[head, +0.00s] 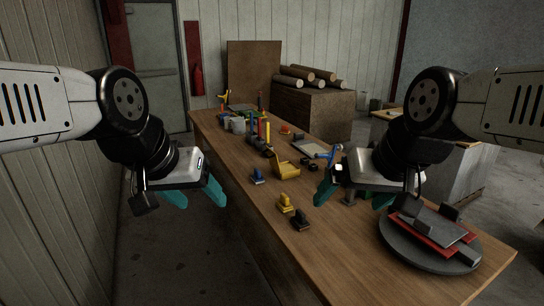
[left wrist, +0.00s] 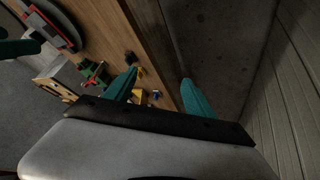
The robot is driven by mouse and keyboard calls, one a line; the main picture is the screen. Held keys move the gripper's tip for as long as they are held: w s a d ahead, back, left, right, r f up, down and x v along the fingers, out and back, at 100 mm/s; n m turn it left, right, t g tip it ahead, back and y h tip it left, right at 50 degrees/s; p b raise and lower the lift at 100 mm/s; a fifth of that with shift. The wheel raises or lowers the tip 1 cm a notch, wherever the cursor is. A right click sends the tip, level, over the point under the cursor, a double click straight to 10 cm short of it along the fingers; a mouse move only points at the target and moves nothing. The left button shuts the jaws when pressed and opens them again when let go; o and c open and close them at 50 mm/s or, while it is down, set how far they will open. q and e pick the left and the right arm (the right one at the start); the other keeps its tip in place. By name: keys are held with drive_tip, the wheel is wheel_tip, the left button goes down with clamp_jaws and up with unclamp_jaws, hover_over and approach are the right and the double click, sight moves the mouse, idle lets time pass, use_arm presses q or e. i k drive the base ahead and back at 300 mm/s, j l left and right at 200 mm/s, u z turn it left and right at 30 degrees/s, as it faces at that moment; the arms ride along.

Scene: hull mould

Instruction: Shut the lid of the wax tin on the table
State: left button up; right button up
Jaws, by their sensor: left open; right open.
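A yellow tin (head: 287,170) with its lid tilted up stands on the middle of the wooden table (head: 345,245); I take it to be the wax tin. In the left wrist view a yellow shape that looks like it (left wrist: 139,97) shows partly, beside a finger. My left gripper (head: 195,194) is open and empty, off the table's left edge, to the left of the tin. It also shows in the left wrist view (left wrist: 159,78). My right gripper (head: 354,196) is open and empty, above the table to the right of the tin.
Small blue (head: 258,177), yellow (head: 285,203) and black (head: 300,220) blocks lie near the tin. A round grey stand (head: 410,258) with red and grey parts is at the near right. Several tools and containers crowd the far end. Logs (head: 310,78) lie on a crate behind.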

sight(273, 160)
drive_tip(key=i+j+z, duration=0.1)
drive_tip(key=i+j, duration=0.3)
drive_tip(key=i, duration=0.15)
drive_tip(key=i+j+z, duration=0.1)
drive_tip(key=i+j, duration=0.25)
drive_tip(key=i, duration=0.1)
